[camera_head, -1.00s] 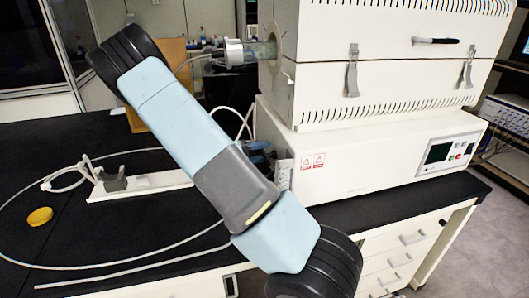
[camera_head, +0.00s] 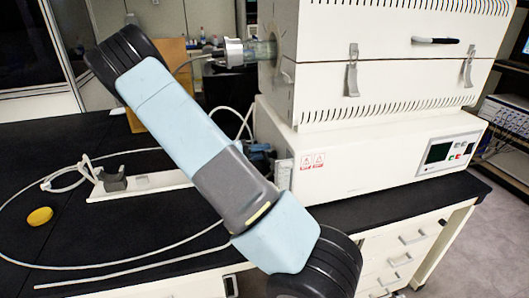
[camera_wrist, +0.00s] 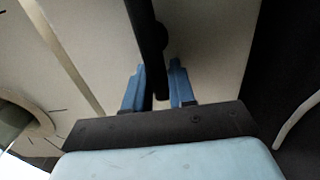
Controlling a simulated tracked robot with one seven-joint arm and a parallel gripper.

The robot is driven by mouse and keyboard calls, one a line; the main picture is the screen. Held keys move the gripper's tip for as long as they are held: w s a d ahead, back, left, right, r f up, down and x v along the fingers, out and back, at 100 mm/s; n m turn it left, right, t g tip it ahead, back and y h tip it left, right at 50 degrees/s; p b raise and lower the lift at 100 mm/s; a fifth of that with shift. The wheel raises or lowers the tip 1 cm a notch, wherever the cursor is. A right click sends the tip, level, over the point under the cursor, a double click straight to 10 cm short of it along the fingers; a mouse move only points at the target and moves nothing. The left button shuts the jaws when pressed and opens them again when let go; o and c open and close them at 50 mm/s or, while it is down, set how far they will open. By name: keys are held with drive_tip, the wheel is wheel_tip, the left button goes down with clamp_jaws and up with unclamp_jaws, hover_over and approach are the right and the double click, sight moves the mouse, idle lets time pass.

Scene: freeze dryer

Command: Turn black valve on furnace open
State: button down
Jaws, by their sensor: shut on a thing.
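The white furnace (camera_head: 385,65) stands on its white base at the right of the camera_head view. A black bar-shaped handle (camera_wrist: 150,35), which looks like the valve, runs down between the blue fingers of my gripper (camera_wrist: 159,68) in the camera_wrist view. My gripper is shut on this handle, one finger on each side. Pale furnace casing (camera_wrist: 215,35) lies behind it.
A glass tube with a metal flange (camera_head: 236,52) juts from the furnace's left side. A white hose (camera_head: 150,262) loops over the black bench. A yellow round piece (camera_head: 40,216) and a white stand with a grey clamp (camera_head: 114,182) are at the left.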

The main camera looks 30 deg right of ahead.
drive_tip(key=c, duration=1)
unclamp_jaws()
drive_tip(key=shift+c, duration=0.2)
drive_tip(key=v, duration=1.4)
drive_tip(key=shift+s+d, duration=0.1)
